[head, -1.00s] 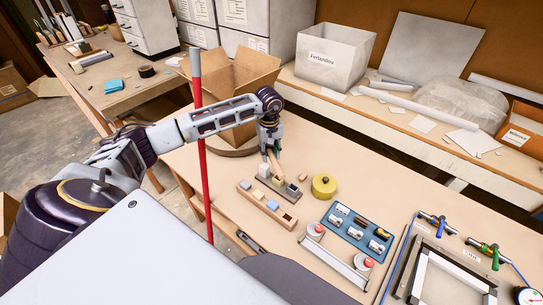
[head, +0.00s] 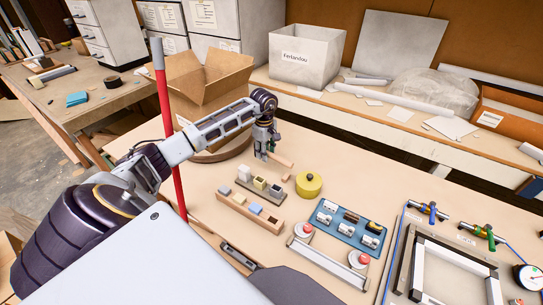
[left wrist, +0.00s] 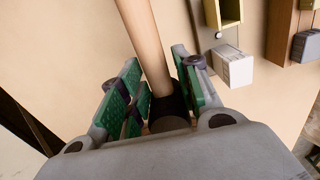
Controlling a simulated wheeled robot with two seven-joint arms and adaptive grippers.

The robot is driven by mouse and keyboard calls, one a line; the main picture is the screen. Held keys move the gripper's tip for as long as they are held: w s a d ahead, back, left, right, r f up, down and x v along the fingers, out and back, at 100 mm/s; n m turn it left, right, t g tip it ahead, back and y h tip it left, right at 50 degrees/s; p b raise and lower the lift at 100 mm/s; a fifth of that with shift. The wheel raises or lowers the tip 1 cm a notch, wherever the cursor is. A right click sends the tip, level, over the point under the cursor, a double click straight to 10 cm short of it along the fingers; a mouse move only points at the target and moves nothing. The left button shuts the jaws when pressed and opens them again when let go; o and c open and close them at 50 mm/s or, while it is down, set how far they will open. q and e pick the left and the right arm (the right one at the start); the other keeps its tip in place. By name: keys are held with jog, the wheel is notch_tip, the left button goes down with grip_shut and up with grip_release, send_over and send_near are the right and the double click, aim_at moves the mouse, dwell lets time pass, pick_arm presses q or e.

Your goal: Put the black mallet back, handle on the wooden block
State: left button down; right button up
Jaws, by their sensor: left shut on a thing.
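My left gripper (head: 265,154) is shut on the black mallet, above the table behind the grey holder. In the left wrist view the mallet's dark head (left wrist: 168,105) sits between the green-padded fingers, partly hidden by the gripper body. Its pale wooden handle (left wrist: 145,45) runs away from the gripper; in the head view the handle (head: 281,160) points right. A small light piece (head: 286,177) lies on the table just below the handle; I cannot tell whether it is the wooden block. My right gripper is not in view.
A grey holder (head: 247,187) with small blocks and a wooden tray (head: 237,210) with several cubes stand in front. A yellow round pot (head: 309,184) is to the right, then a blue tray (head: 345,236). A cardboard box (head: 195,98) stands behind, left. A red pole (head: 172,140) stands left.

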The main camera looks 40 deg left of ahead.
pick_arm(q)
jog(key=shift+w+a+f, duration=0.1)
jog(key=shift+w+f, duration=0.15)
jog(key=shift+w+n, duration=0.1)
jog(key=shift+n, duration=0.2)
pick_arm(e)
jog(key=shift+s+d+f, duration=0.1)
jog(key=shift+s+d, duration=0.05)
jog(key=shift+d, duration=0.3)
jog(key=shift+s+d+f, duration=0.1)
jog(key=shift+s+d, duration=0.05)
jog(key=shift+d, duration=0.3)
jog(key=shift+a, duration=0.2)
pick_arm(q)
jog(key=shift+f, duration=0.15)
jog(key=shift+f+b, duration=0.35)
jog(key=shift+b, duration=0.1)
jog(key=shift+f+b, duration=0.35)
jog(key=shift+f, duration=0.6)
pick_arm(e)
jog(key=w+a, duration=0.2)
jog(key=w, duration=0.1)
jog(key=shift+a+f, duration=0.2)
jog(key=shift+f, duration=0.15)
